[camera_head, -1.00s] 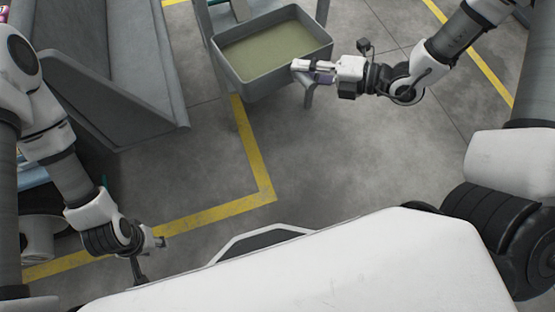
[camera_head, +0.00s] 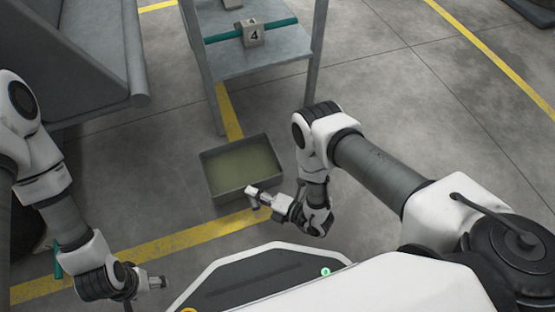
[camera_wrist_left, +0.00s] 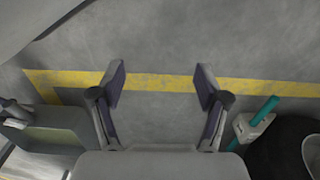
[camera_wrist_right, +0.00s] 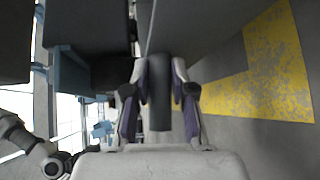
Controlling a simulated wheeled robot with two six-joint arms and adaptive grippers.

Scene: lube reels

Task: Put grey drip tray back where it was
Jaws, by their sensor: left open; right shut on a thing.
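The grey drip tray (camera_head: 228,197) with a dull greenish inside is in front of the shelf stand in the head view. It also shows at the left edge of the left wrist view (camera_wrist_left: 68,115). My right gripper (camera_head: 256,197) is shut on the tray's near wall. In the right wrist view the grey wall (camera_wrist_right: 159,92) sits between the fingers. I cannot tell whether the tray touches the floor. My left gripper (camera_head: 157,283) is open and empty, low at the left, and its spread fingers (camera_wrist_left: 160,88) show floor between them.
A grey shelf stand (camera_head: 285,48) behind the tray carries a block marked 4 (camera_head: 253,34) on a teal rod. A large grey trough (camera_head: 95,60) stands at upper left. Yellow floor lines (camera_head: 170,243) pass near the tray. The floor at right is open.

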